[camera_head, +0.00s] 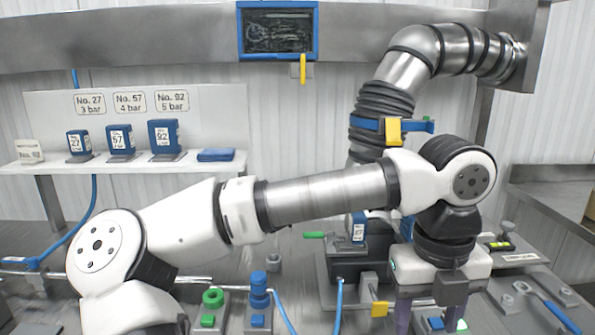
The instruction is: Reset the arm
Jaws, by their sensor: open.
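My white and silver arm stretches across the picture from the lower left to the right, then bends down at the wrist. My gripper (428,316) hangs at the lower right with its purple-grey fingers apart and pointing down. It is open, and I see nothing held between the fingers. The fingertips are at or near the bottom edge of the picture, so I cannot tell whether they touch the bench (490,312).
A shelf (100,167) at left holds blue numbered blocks (120,140). A metal duct (400,65) comes down behind my wrist to a dark machine (345,265). Green and blue valves (213,298) stand below my forearm. A blue-handled tool (555,312) lies at right.

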